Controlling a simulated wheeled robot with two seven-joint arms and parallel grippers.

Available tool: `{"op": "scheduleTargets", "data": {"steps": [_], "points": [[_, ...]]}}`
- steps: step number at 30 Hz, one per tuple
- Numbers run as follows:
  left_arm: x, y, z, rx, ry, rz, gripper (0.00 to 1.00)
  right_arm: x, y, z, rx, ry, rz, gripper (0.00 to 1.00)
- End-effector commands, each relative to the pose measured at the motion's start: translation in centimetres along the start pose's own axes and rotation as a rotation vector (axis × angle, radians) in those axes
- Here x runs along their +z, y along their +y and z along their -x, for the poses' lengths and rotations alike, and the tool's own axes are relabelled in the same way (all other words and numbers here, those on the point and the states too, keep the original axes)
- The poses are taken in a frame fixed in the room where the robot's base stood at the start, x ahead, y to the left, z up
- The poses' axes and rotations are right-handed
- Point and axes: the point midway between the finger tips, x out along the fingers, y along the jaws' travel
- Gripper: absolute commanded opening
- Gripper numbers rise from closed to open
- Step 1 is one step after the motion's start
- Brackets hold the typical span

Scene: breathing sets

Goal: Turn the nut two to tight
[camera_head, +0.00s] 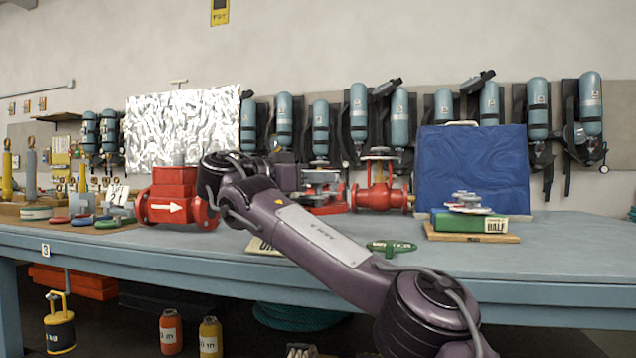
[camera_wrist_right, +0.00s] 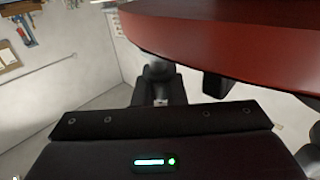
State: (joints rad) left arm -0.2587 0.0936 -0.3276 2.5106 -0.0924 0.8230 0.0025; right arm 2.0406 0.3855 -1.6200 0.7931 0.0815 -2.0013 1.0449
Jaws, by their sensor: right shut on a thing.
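My right arm crosses the head view from the lower right, and its wrist bends round toward a red flanged fitting (camera_head: 325,203) on the bench. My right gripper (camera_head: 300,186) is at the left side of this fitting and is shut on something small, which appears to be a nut. The nut itself is hidden, and I cannot read its number. In the right wrist view, a large red round flange (camera_wrist_right: 225,45) fills the top right, close above the dark gripper body. My left gripper is not in view.
A red valve body with a white arrow (camera_head: 172,193) stands left of my wrist. A red handwheel valve (camera_head: 379,192) stands right of the fitting. A green block (camera_head: 468,222) sits on a wooden board at the right. The blue bench (camera_head: 570,255) is clear at far right.

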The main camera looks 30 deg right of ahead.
Motion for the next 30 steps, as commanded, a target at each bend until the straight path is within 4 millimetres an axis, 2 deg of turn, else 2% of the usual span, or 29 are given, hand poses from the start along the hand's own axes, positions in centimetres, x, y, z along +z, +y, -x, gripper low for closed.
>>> {"op": "scheduleTargets", "data": {"steps": [22, 23, 27, 30], "points": [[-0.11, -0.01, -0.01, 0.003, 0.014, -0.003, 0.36, 0.07, 0.01, -0.04, 0.065, -0.002, 0.001, 0.0], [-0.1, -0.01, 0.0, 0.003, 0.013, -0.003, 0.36, 0.07, 0.01, -0.04, 0.065, -0.002, 0.001, 0.14], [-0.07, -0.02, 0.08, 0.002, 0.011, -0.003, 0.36, 0.06, 0.0, -0.04, 0.064, -0.002, 0.001, 0.32], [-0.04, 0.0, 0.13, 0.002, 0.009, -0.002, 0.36, 0.05, -0.01, -0.03, 0.063, -0.001, 0.001, 0.33]]}}
